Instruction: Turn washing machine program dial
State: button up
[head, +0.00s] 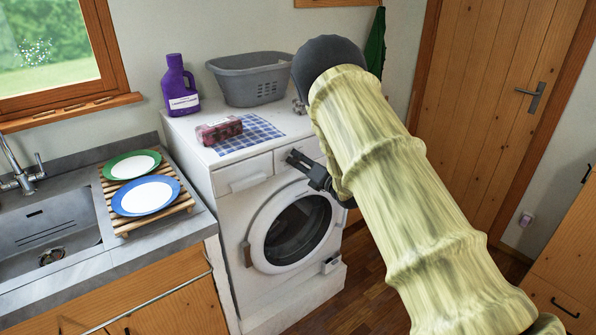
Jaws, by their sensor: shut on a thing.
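The white washing machine (228,202) stands right of the sink counter, its round door (262,245) shut and facing front. My arm, in a pale yellow-green sleeve, comes in from the lower right. My dark gripper (296,160) is at the machine's upper front panel, above the door and right of the drawer front (249,183). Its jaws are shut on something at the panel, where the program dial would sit. The dial itself is hidden by the gripper and too small to make out.
On the machine top are a purple detergent bottle (179,86), a grey basket (252,80), a checked cloth (262,133) and a berry punnet (219,130). Plates (146,195) lie on a wooden rack left. Floor is clear toward the wooden door (487,95).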

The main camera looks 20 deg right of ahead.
jog(key=m+h+b, duration=0.1)
jog(key=m+b, duration=0.2)
jog(key=m, duration=0.7)
jog(key=m+t+h+b, duration=0.1)
jog(key=m+b, duration=0.3)
jog(key=m, duration=0.6)
jog(key=shift+s+a, duration=0.1)
jog(key=shift+a, duration=0.05)
jog(key=m+h, duration=0.1)
jog(key=m, duration=0.6)
jog(key=shift+m, duration=0.3)
jog(key=shift+a+m, duration=0.1)
jog(key=shift+m, duration=1.7)
